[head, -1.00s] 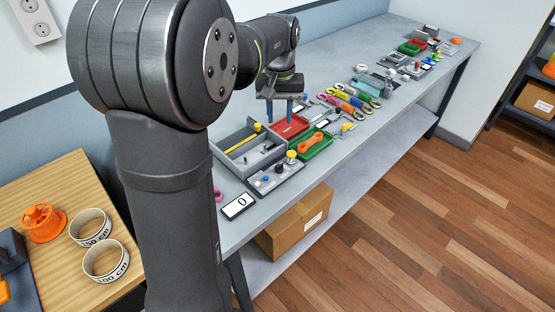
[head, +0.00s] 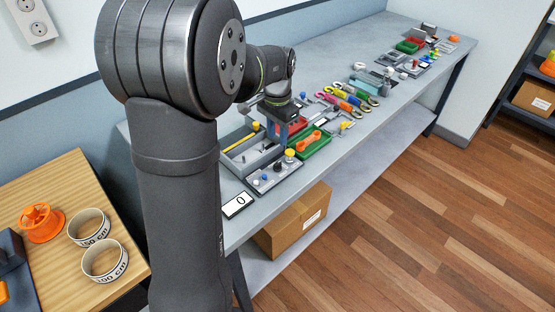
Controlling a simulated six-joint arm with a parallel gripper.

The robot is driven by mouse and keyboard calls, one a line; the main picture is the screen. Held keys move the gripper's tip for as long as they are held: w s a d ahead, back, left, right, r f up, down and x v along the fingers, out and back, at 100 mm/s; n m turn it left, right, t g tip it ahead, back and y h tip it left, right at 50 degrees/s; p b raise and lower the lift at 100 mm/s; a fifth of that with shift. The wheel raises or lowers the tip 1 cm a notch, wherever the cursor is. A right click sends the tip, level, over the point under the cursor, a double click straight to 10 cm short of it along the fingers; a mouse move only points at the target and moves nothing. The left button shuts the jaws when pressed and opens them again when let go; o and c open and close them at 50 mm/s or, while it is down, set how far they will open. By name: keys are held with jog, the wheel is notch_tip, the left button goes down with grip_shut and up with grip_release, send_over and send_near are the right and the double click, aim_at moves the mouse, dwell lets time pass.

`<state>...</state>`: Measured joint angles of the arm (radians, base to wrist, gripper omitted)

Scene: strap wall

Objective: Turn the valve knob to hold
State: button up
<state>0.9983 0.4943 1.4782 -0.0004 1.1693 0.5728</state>
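A small grey panel (head: 272,179) lies at the near end of the bench. It carries a yellow-topped knob (head: 290,153), a dark knob (head: 278,166) and small white and blue parts. I cannot tell which of these is the valve knob, and no "hold" mark is readable. My gripper (head: 277,138) points down just behind the panel, over the red tray (head: 297,126) and the edge of the grey tray. Its two blue fingers look apart, with nothing visible between them. It stands apart from the yellow-topped knob, behind and left of it in the picture.
A grey tray (head: 231,163) with a yellow item is left of the gripper. A green tray (head: 321,146) with an orange tool is to the right. A white label reading 0 (head: 238,205) lies in front. Several coloured clips (head: 345,98) lie farther along the bench.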

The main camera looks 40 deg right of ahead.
aim_at(277, 163)
notch_tip(277, 163, down, 11)
jog(key=shift+r, duration=0.15)
grip_shut()
